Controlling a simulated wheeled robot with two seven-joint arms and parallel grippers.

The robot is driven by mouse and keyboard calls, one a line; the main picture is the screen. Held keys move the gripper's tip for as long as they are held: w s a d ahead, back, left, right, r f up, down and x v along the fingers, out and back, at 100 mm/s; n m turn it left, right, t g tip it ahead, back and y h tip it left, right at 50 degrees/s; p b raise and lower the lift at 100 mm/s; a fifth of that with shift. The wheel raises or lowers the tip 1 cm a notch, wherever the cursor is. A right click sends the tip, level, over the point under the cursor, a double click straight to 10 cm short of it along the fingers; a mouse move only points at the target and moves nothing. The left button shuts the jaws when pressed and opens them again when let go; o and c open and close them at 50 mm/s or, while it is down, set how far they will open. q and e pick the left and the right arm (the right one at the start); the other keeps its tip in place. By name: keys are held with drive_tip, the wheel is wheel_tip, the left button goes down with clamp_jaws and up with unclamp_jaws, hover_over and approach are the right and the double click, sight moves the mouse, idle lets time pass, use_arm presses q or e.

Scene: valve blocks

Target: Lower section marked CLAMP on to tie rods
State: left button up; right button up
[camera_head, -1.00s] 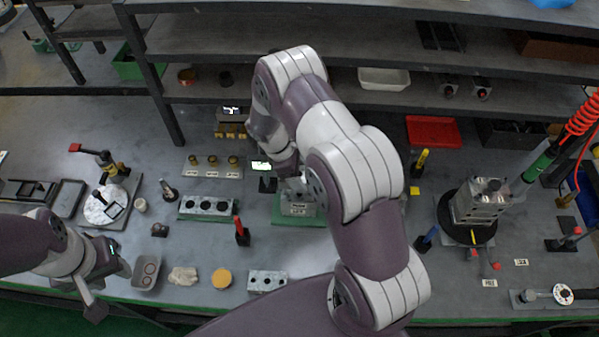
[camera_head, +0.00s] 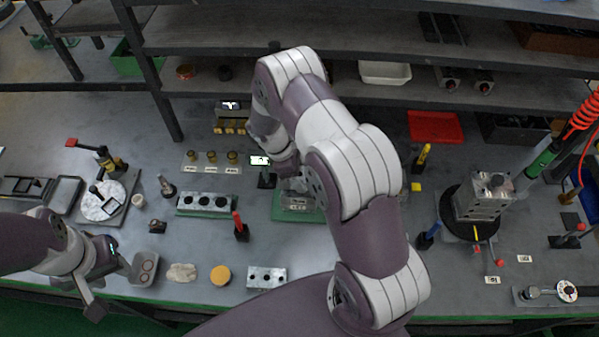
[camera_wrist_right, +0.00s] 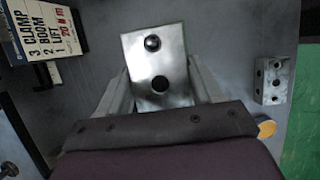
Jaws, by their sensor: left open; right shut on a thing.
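My right gripper (camera_wrist_right: 160,88) is shut on a grey metal section (camera_wrist_right: 158,62), whose face with a dark round hole and a round dark-topped feature shows in the right wrist view. In the head view this section (camera_head: 298,202) is at the green plate (camera_head: 286,215), partly hidden by my right arm; contact with the plate cannot be told. No CLAMP marking is readable on it. A stack of metal sections (camera_head: 482,200) stands on a black round base (camera_head: 454,228) at the right. Tie rods cannot be made out clearly. My left gripper (camera_head: 108,282) is open and empty at the front left.
A placard (camera_wrist_right: 45,30) reading CLAMP, BOOM, LIFT shows in the right wrist view. Shelves (camera_head: 350,45) span the back. A red tray (camera_head: 435,126) is beneath them.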

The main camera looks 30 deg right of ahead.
drive_tip(key=shift+f+b, duration=0.75)
drive_tip(key=shift+f, duration=0.3)
drive_tip(key=o, duration=1.5)
drive_tip(key=v, duration=1.3)
drive_tip(key=shift+d, duration=0.1)
drive_tip(key=shift+f, duration=0.1)
